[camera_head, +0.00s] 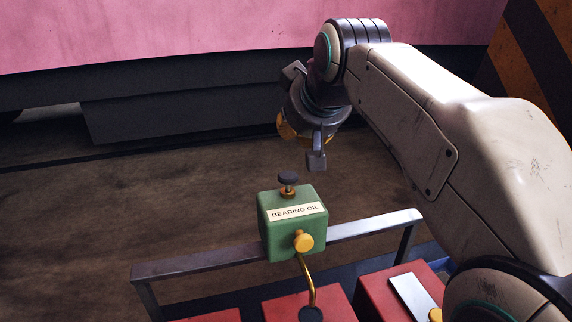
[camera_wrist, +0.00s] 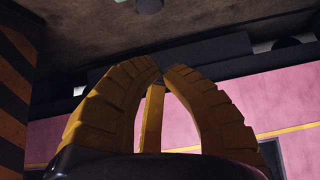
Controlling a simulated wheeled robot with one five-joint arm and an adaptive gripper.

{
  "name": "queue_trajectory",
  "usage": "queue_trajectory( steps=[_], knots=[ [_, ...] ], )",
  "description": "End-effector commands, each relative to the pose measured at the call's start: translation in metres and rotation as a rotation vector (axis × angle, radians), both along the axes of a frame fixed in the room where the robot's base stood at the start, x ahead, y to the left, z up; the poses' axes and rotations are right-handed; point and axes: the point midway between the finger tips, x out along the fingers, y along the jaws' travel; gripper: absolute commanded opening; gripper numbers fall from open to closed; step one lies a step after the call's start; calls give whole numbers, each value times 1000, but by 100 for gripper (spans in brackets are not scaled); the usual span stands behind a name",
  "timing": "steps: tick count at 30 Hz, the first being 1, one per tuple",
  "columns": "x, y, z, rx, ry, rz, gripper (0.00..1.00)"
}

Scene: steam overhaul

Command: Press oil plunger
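The oil plunger (camera_head: 288,178) is a dark round knob on a thin stem with a brass collar, standing up from the top of a green box (camera_head: 270,235) labelled BEARING OIL. My gripper (camera_head: 301,138) is above the plunger and slightly right of it in the picture, apart from it. Its fingers are partly hidden by the wrist in the head view. In the wrist view the yellow fingers of my gripper (camera_wrist: 162,72) come together at the tips with nothing seen held. A dark round knob (camera_wrist: 149,5), likely the plunger, shows at the top edge there.
A brass knob (camera_head: 303,242) and a curved brass pipe (camera_head: 309,278) are on the box's front. A grey metal rail (camera_head: 375,226) runs on both sides of the box. Red blocks (camera_head: 378,292) stand in front. A pink wall (camera_head: 200,30) and open brown floor (camera_head: 150,180) lie behind.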

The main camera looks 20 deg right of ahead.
Motion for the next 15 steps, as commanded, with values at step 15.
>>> queue_trajectory(
  steps=[15],
  knots=[
    [27,0,-26,0,6,0,0]
  ],
)
